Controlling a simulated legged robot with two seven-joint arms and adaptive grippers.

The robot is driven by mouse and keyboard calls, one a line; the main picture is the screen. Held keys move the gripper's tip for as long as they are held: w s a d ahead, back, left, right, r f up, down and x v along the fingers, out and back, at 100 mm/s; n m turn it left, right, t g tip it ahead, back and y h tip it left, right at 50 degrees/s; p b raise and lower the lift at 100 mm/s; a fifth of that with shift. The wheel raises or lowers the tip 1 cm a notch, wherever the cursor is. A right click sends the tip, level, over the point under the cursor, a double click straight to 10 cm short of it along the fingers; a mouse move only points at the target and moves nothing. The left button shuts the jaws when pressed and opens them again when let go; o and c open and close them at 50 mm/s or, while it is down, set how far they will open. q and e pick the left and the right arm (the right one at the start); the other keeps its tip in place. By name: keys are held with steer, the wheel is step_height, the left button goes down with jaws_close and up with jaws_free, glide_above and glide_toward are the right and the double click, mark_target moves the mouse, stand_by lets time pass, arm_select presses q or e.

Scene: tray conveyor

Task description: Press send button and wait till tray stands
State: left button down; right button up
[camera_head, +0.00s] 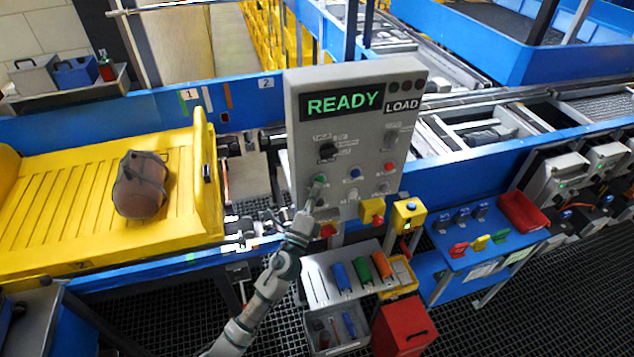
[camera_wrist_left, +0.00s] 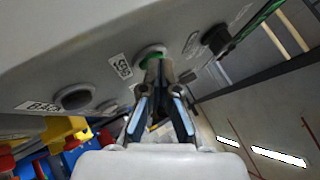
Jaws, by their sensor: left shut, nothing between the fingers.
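The grey control panel (camera_head: 349,225) stands in the middle, with a screen reading READY (camera_head: 343,104) in green and a LOAD label beside it. The green send button (camera_head: 320,181) is at the panel's lower left; it also shows in the left wrist view (camera_wrist_left: 150,55) beside its label. My left gripper (camera_head: 313,203) is shut and empty, its fingertips at the green button. In the left wrist view the fingertips (camera_wrist_left: 158,72) overlap the button; whether it is pushed in I cannot tell. The yellow tray (camera_head: 70,160) lies at the left and carries a brown bag (camera_head: 141,190).
Other buttons, such as a blue one (camera_head: 355,173) and a red one (camera_head: 389,167), and a black knob (camera_head: 327,151) are close by. A yellow box with a button (camera_head: 409,213) stands right of the panel. A bin with coloured items (camera_head: 318,288) is below.

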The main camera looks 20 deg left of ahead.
arm_select(q)
steer(key=shift+w+d, duration=0.15)
steer(key=shift+d, duration=0.4)
steer(key=shift+a, duration=0.8)
steer(key=d, duration=0.1)
steer(key=s+d, duration=0.1)
steer(key=d, duration=0.1)
steer(key=shift+d+r, duration=0.15)
steer(key=shift+d, duration=0.1)
arm_select(e)
steer(key=shift+d, duration=1.15)
